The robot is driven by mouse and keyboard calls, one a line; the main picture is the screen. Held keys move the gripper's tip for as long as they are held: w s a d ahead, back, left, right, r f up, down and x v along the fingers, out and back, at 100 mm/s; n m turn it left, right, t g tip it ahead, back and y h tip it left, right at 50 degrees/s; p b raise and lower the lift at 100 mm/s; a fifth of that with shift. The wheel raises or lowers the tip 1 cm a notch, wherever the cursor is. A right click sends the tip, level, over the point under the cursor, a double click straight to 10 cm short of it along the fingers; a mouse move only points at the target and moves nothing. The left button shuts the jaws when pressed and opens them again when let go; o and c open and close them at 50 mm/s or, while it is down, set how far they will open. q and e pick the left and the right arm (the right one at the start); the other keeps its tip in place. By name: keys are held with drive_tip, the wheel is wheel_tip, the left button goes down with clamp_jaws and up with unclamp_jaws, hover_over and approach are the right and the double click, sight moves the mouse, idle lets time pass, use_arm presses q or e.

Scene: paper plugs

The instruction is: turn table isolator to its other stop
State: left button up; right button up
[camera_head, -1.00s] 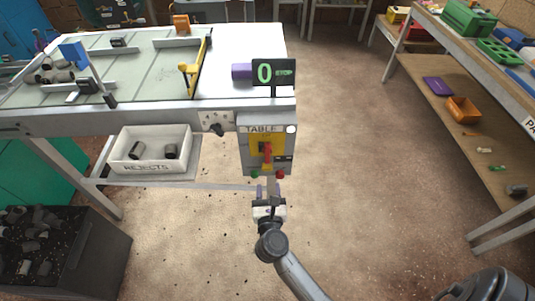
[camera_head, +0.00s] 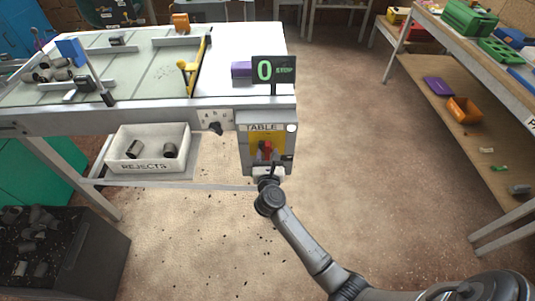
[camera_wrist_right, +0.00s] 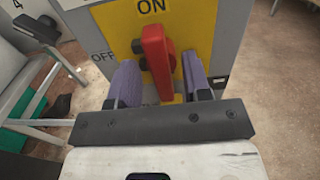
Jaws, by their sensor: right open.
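The table isolator is a red handle (camera_wrist_right: 158,62) on a yellow plate (camera_wrist_right: 195,25) marked ON at the top, with OFF on the grey box to the left. The handle stands close to upright, its upper end toward ON. In the head view the handle (camera_head: 267,149) sits on the grey TABLE box (camera_head: 246,160) at the table's front edge. My right gripper (camera_wrist_right: 160,70) is open, its purple fingers on either side of the handle's lower part. Gaps show on both sides in the wrist view. In the head view my wrist hides most of the gripper (camera_head: 267,170). My left gripper is out of view.
A black display (camera_head: 274,72) reading 0 STOP stands above the box. A white REJECTS bin (camera_head: 155,168) sits left under the table, and a dark crate (camera_head: 80,255) of grey plugs stands lower left. Shelving (camera_head: 425,115) runs along the right. The floor between is clear.

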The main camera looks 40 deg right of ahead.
drive_tip(key=shift+w+d, duration=0.3)
drive_tip(key=shift+w, duration=0.15)
